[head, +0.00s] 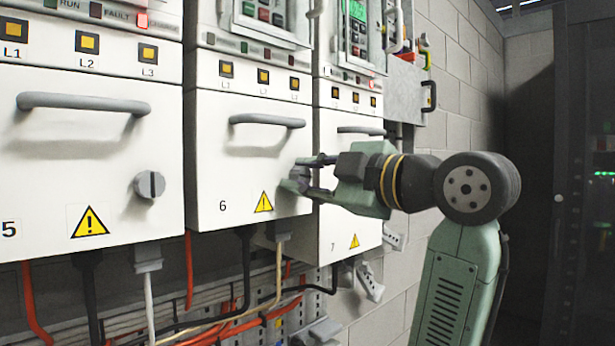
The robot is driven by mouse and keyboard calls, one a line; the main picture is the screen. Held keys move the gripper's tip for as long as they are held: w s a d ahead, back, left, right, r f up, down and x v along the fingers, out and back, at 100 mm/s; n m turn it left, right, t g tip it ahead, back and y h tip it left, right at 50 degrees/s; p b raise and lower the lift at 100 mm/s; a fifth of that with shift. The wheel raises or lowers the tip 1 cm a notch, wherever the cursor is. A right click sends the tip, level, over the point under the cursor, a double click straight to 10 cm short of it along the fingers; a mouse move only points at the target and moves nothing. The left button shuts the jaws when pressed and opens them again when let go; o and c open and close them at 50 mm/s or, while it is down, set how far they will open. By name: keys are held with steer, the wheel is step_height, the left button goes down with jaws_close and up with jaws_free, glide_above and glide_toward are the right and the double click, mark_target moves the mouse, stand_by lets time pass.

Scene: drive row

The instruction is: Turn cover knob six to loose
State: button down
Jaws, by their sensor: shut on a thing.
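The cover of drive six (215,170) is a white panel in the middle of the head view, with a grey bar handle (267,121), the number 6 and a yellow warning triangle. My gripper (300,181) comes in from the right. It is shut on the cover knob of drive six (292,183) at the cover's right edge. The fingers hide most of the knob, so its slot direction cannot be told.
Cover five (90,160) is at the left with its slotted knob (149,185) in plain view. Cover seven (335,225) is behind my gripper, close to it. Cables (190,270) hang below the covers. A dark cabinet (580,200) stands at the far right.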

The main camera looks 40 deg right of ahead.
stand_by(0.3)
steer(key=c, duration=1.3)
jaws_free()
steer(key=shift+c, duration=0.2)
steer(key=s, duration=1.2)
steer(key=shift+d, duration=0.45)
